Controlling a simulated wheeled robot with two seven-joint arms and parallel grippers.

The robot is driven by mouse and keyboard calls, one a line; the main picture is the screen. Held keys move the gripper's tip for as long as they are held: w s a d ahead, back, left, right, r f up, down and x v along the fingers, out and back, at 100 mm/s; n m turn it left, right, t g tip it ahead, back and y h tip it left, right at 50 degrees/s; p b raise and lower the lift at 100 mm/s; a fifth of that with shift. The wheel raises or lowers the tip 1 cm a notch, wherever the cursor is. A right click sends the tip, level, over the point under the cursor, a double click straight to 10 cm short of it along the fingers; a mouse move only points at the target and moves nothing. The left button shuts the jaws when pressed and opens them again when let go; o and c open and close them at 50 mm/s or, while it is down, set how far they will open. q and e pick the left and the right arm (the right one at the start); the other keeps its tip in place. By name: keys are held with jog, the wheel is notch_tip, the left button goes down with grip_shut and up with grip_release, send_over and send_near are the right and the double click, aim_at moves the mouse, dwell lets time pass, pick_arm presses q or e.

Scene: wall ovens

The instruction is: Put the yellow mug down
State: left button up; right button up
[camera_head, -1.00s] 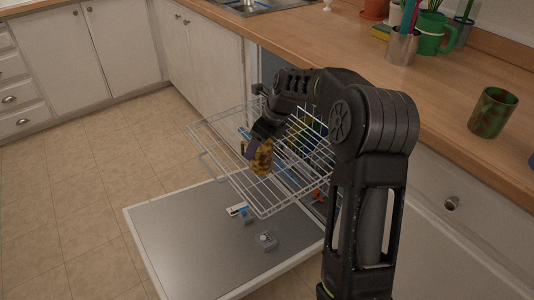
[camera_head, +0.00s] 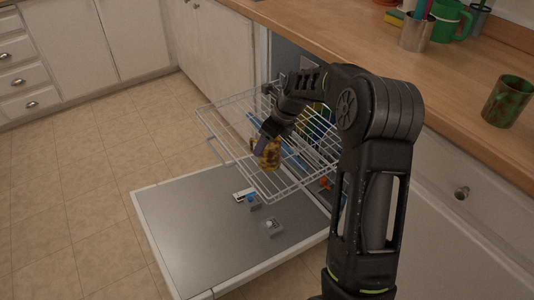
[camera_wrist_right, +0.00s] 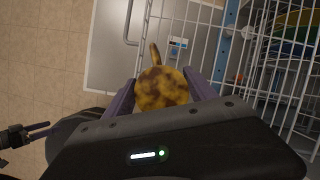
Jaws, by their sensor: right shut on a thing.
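The yellow mug (camera_head: 268,153), mottled with brown patches, is in my right gripper (camera_head: 262,140), over the dishwasher's pulled-out wire rack (camera_head: 225,115). In the right wrist view the mug (camera_wrist_right: 163,88) sits between the two purple-grey fingers of the right gripper (camera_wrist_right: 163,95), which are shut on it. Its handle points away from the gripper. I cannot tell whether the mug touches the rack wires. My left gripper is not in the head view; dark parts at the left edge of the right wrist view may be it, but its jaws are unclear.
The dishwasher door (camera_head: 190,230) is folded down below the rack, with small items on it. The counter (camera_head: 380,60) holds a green mottled mug (camera_head: 507,101), a metal utensil cup (camera_head: 417,32) and a green mug (camera_head: 449,20). Floor at left is clear.

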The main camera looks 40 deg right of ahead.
jog(key=shift+f+b, duration=0.55)
jog(key=shift+f, duration=1.85)
jog(key=shift+f, duration=0.15)
jog(key=o, duration=1.7)
jog(key=p+v, duration=0.2)
jog(key=v, duration=1)
jog(key=shift+p, duration=0.35)
jog(key=shift+s, duration=0.1)
